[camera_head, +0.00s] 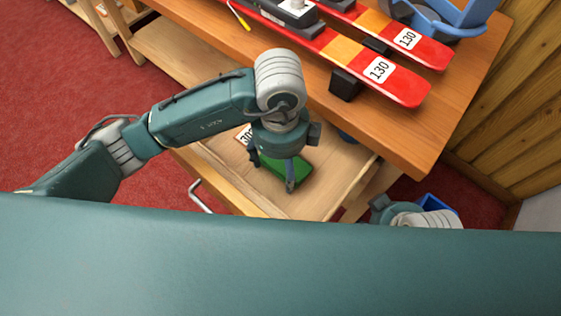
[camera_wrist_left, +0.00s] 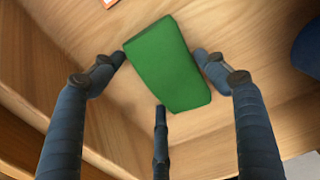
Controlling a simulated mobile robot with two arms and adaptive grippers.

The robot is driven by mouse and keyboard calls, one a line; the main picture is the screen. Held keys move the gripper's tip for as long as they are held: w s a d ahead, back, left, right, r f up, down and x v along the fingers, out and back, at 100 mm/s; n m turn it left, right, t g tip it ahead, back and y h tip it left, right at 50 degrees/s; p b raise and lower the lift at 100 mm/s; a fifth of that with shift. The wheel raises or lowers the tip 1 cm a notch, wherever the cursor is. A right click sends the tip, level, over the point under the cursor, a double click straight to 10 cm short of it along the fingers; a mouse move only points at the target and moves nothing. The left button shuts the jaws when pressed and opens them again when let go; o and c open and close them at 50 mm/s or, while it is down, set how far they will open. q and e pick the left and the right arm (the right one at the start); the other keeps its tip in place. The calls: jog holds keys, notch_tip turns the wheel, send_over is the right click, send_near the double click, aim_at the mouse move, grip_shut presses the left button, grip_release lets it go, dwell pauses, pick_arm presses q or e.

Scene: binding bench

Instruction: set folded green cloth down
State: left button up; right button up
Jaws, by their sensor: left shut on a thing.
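The folded green cloth (camera_head: 298,170) is in or just above the open wooden drawer (camera_head: 225,150) under the bench. My left gripper (camera_head: 272,172) points down over it and partly hides it in the head view. In the left wrist view the cloth (camera_wrist_left: 168,65) sits between the dark fingers of my left gripper (camera_wrist_left: 160,60), which is shut on it. I cannot tell whether the cloth touches the drawer floor. My right gripper is not in view; only part of my right arm shows at the lower right.
The wooden bench top (camera_head: 400,125) overhangs the drawer and carries red and orange skis (camera_head: 345,65). A numbered card (camera_head: 243,136) lies in the drawer left of my gripper. The drawer handle (camera_head: 200,196) sticks out in front. A blue bin (camera_head: 438,205) stands at lower right.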

aim_at(281, 164)
jog(key=shift+w, duration=0.1)
pick_arm(q)
jog(key=shift+f, duration=0.15)
jog(key=o, duration=1.1)
jog(key=shift+c, duration=0.2)
pick_arm(e)
jog(key=shift+w+a+r, duration=0.1)
jog(key=shift+w+a, duration=0.05)
jog(key=shift+w, duration=0.2)
pick_arm(q)
jog(key=shift+r, duration=0.45)
notch_tip(281, 164, up, 6)
jog(key=p, duration=0.2)
jog(key=shift+w+f+p, duration=0.1)
jog(key=shift+p, duration=0.25)
jog(key=shift+r+p, duration=0.8)
jog(key=shift+r, duration=2)
pick_arm(e)
notch_tip(281, 164, down, 6)
jog(key=shift+w+f+g, duration=0.25)
jog(key=shift+w+g, duration=0.05)
